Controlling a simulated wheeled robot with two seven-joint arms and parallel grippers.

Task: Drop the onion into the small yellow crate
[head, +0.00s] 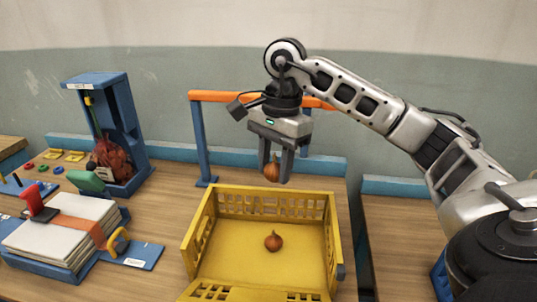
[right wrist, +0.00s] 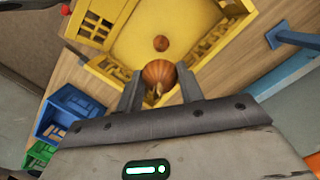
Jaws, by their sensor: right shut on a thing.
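My right gripper (head: 275,170) is shut on a brown onion (head: 271,172) and holds it in the air above the far side of the yellow crate (head: 337,235). In the right wrist view the held onion (right wrist: 158,75) sits between the two fingertips (right wrist: 158,88). A second onion (head: 273,241) lies on the floor of the yellow crate; it also shows in the right wrist view (right wrist: 161,43). The crate is open at the top and stands on the wooden table. My left gripper is not in view.
An orange bar (head: 215,96) on blue posts stands behind the crate. To the left are a blue stand (head: 121,120) with a red net sack and a stack of pale folded sacks (head: 60,232). Blue and green bins (right wrist: 70,108) show in the right wrist view.

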